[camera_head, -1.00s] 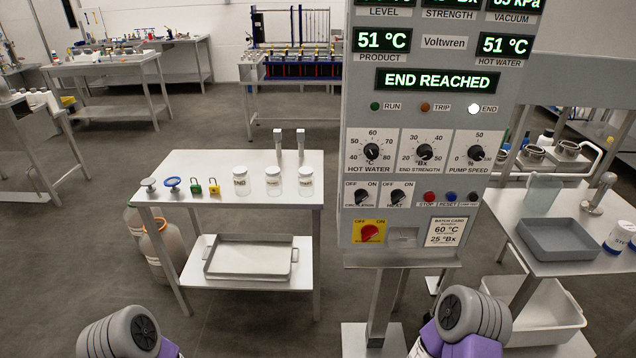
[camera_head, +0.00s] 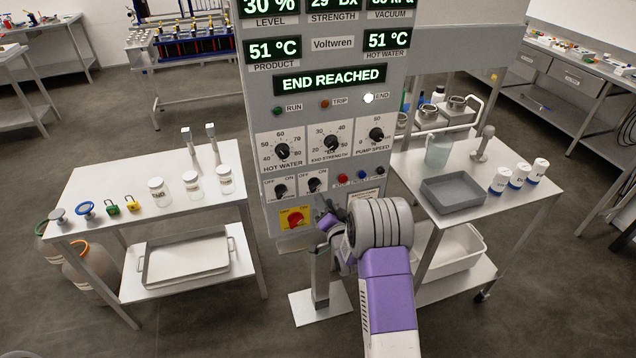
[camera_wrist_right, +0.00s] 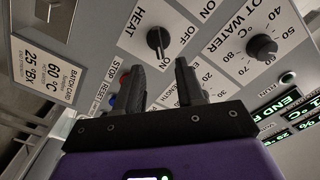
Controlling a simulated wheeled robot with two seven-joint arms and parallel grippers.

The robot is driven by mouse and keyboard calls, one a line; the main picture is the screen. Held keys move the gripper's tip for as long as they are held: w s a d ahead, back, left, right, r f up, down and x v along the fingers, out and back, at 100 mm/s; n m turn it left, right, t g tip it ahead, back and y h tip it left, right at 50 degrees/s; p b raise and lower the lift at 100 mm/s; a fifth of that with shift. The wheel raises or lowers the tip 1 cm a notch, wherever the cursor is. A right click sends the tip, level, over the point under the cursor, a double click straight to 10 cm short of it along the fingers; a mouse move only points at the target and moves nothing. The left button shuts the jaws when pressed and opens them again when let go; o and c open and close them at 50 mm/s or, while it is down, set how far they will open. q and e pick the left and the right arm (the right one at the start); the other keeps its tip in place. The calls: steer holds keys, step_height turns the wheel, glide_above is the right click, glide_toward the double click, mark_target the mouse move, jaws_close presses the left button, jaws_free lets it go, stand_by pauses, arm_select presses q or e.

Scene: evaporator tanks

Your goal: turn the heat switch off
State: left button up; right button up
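The heat switch (camera_head: 314,184) is a black rotary knob low on the grey control panel (camera_head: 258,92), under OFF and ON labels. It is too small in the head view to tell its setting. In the right wrist view the heat switch (camera_wrist_right: 158,41) lies ahead of my fingertips, beside its HEAT label, its bar roughly upright in the picture. My right gripper (camera_wrist_right: 160,72) is open, with its two dark fingers apart and nothing between them; it is not touching the knob. In the head view my right gripper (camera_head: 328,219) is just below the panel's lower switches. My left gripper is out of view.
The circulation switch (camera_head: 281,190) is just left of the heat switch. The red stop button (camera_head: 343,179) is to its right, and a red rotary switch on yellow (camera_head: 295,218) is below. Side tables with jars (camera_head: 191,186) and a grey tray (camera_head: 455,193) flank the panel.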

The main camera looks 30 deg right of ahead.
mark_target(317, 187)
steer(key=x, duration=0.7)
steer(key=shift+w+f, duration=0.1)
steer(key=shift+w, duration=0.05)
jaws_close()
